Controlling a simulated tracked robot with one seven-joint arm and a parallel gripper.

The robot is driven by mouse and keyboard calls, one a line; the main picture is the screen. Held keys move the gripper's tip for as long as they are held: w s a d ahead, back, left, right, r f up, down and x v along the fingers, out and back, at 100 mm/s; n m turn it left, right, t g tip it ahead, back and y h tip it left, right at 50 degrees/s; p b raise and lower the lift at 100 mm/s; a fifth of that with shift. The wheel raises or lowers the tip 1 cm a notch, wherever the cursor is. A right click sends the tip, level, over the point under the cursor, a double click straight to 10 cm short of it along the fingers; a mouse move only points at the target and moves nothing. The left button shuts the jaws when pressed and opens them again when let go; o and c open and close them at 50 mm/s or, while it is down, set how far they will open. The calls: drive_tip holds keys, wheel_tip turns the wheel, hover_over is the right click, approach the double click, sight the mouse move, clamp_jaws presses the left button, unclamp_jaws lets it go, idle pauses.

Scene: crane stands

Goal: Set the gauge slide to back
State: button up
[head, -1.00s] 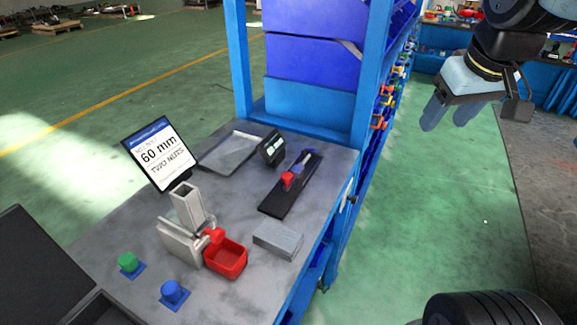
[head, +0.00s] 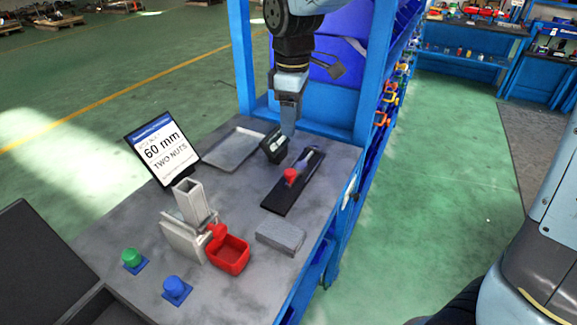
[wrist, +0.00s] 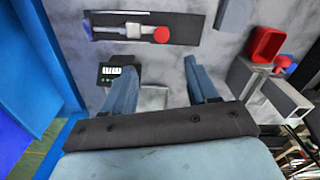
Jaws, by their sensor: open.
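The gauge is a black base (head: 275,203) on the grey bench, with a slide carrying a red knob (head: 290,175). In the wrist view the base (wrist: 185,20) lies above the fingers, with the red knob (wrist: 161,34) right of its middle and a grey block and rod to the knob's left. A small black readout (head: 273,146) stands beside the base; its digits are too small to read. My gripper (head: 288,130) is open and empty, pointing down above the bench near the readout. In the wrist view my gripper's fingers (wrist: 160,68) are spread, apart from the knob.
A sign (head: 162,150) reads 60 mm, two nuts. A grey tray (head: 233,148), a grey block (head: 281,237), a red bin (head: 230,257), a metal chute (head: 190,203), and green (head: 131,257) and blue (head: 174,287) buttons share the bench. A blue rack (head: 243,60) rises behind.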

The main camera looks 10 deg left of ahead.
sight(288, 171)
drive_tip(key=f, duration=1.4)
drive_tip(key=shift+a+f, duration=0.1)
drive_tip(key=shift+a, duration=0.3)
drive_tip(key=shift+c, duration=0.3)
clamp_jaws()
